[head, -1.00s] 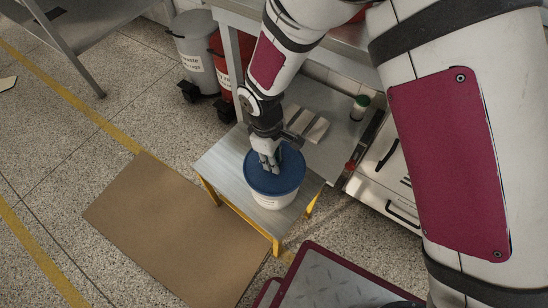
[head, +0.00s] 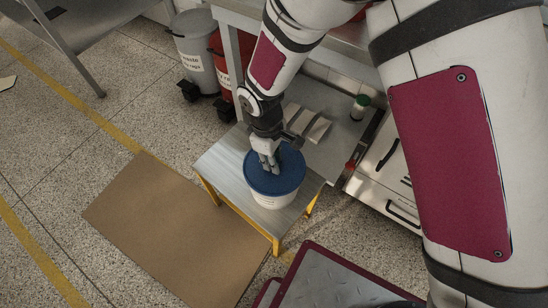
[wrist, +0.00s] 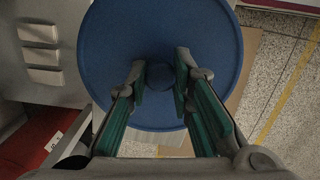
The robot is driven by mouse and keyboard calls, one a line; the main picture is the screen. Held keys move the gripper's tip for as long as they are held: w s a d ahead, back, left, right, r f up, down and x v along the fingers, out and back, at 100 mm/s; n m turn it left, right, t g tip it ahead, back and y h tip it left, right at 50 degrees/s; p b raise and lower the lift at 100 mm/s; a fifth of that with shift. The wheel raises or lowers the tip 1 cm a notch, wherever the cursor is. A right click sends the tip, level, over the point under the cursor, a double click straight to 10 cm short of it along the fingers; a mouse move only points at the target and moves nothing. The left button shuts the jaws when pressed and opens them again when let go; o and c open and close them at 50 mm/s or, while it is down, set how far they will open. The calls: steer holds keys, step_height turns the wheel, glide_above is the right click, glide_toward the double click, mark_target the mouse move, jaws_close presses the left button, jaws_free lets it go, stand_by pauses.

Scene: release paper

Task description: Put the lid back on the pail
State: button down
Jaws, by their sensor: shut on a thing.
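The blue round lid (head: 288,174) lies over the mouth of the white pail (head: 272,201), which stands upright on a small metal-topped table with yellow legs (head: 224,172). The lid looks about level and covers the pail's opening; I cannot tell if its rim is fully seated. My gripper (head: 268,167) points down at the lid. In the wrist view, the gripper's (wrist: 161,80) green-padded fingers are closed around the round knob (wrist: 160,76) at the middle of the lid (wrist: 110,50). The lid hides the pail in that view.
A brown mat (head: 175,225) lies on the floor left of the table. A grey bin (head: 195,55) and a red bin (head: 219,62) stand behind.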

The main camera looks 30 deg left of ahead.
stand_by(0.3)
steer(key=c, duration=1.3)
jaws_free()
steer(key=shift+c, duration=0.2)
steer(key=shift+o, duration=0.3)
steer(key=o, duration=0.4)
steer(key=shift+r, duration=0.1)
steer(key=shift+r+p, duration=2.2)
steer(key=shift+r, duration=1.2)
jaws_close()
